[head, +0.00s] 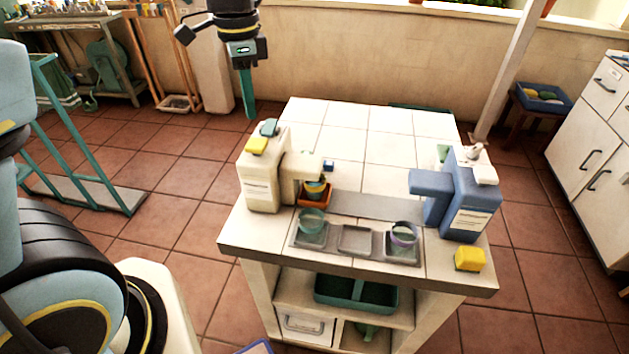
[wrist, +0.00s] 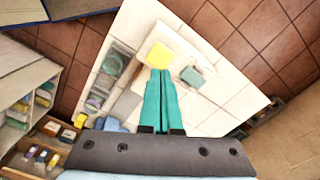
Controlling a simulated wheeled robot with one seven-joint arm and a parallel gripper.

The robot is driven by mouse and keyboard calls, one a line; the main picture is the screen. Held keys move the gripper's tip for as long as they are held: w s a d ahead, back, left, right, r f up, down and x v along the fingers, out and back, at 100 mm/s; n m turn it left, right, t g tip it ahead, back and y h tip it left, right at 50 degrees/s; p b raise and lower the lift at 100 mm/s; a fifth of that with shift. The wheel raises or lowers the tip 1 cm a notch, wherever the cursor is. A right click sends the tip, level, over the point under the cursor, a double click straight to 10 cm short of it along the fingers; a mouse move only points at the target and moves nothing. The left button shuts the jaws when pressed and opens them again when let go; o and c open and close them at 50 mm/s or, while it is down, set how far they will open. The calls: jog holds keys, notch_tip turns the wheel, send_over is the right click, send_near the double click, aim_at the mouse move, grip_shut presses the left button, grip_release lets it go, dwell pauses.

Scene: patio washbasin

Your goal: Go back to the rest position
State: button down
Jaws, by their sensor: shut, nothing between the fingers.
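My gripper (head: 248,92) hangs at the upper left of the head view, above and behind the left part of the white tiled table (head: 385,135). Its teal fingers are together and point down, with nothing between them. In the wrist view the closed fingers (wrist: 161,90) point toward the cream dispenser below, which has a yellow block (wrist: 160,55) and a grey-green block (wrist: 192,76) on top. The gripper appears clear of the table and of the cream dispenser (head: 262,190).
A blue dispenser (head: 465,200) stands at the table's right. A grey tray (head: 357,240) with cups lies in front, and an orange pot (head: 314,198) sits by the cream dispenser. A yellow block (head: 469,258) is at the front right corner. The back tabletop is mostly clear.

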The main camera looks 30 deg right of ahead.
jog(key=shift+r, duration=0.75)
jog(key=w+a+f+n+t, duration=0.1)
jog(key=a+f+n, duration=0.2)
jog(key=a+n, duration=1.6)
jog(key=a, duration=0.6)
jog(key=shift+a+t, duration=0.3)
